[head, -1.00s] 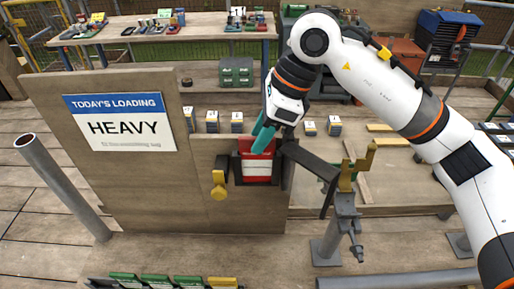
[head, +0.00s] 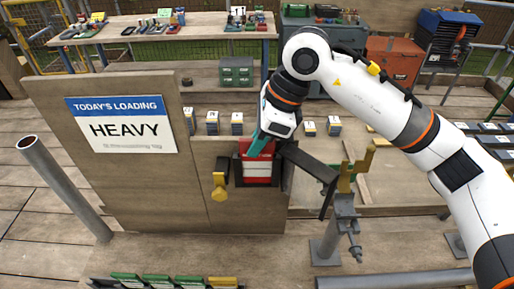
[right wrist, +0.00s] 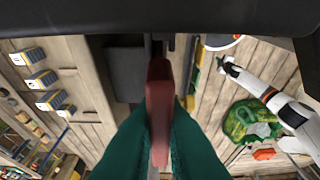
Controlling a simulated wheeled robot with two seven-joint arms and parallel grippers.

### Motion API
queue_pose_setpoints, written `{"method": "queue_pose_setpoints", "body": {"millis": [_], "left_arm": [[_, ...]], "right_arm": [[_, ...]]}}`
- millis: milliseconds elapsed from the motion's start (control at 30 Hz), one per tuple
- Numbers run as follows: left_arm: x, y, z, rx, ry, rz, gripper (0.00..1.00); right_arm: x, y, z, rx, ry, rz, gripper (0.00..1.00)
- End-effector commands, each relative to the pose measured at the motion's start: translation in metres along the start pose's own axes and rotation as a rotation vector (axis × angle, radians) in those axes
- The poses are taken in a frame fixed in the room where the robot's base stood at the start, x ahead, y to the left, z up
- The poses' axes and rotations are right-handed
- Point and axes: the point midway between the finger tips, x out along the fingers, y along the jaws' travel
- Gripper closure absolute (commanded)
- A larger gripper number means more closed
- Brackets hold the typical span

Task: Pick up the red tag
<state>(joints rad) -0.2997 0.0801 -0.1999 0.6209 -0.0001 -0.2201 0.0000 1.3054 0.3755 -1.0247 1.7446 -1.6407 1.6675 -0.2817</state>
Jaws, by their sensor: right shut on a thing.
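The red tag (head: 258,168) has a white band and sits in a dark holder (head: 238,172) at the right end of the wooden board. My right gripper (head: 257,146) reaches down to its top edge, teal fingers shut on it. In the right wrist view the red tag (right wrist: 159,105) shows edge-on between the two teal fingers (right wrist: 158,135). Its lower part appears to be still within the holder in the head view.
A "HEAVY" loading sign (head: 121,125) is on the wooden board (head: 130,190). A yellow tag-shaped piece (head: 219,188) hangs left of the holder. A dark bar (head: 312,165) and a post with a yellow fork (head: 345,195) stand close on the right. Several coloured pieces line the front edge.

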Motion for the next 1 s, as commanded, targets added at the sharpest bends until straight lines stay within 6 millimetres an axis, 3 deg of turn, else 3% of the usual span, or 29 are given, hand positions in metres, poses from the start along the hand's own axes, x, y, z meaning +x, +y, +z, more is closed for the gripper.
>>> {"method": "queue_pose_setpoints", "body": {"millis": [267, 1000], "left_arm": [[0.009, 0.0, -0.001, -0.001, 0.0, 0.0, 1.0], [0.035, -0.001, -0.003, -0.001, 0.001, -0.001, 1.0]], "right_arm": [[-0.021, 0.001, -0.01, -0.002, 0.002, 0.005, 1.0], [-0.15, 0.0, -0.062, 0.0, 0.001, 0.003, 1.0]]}}
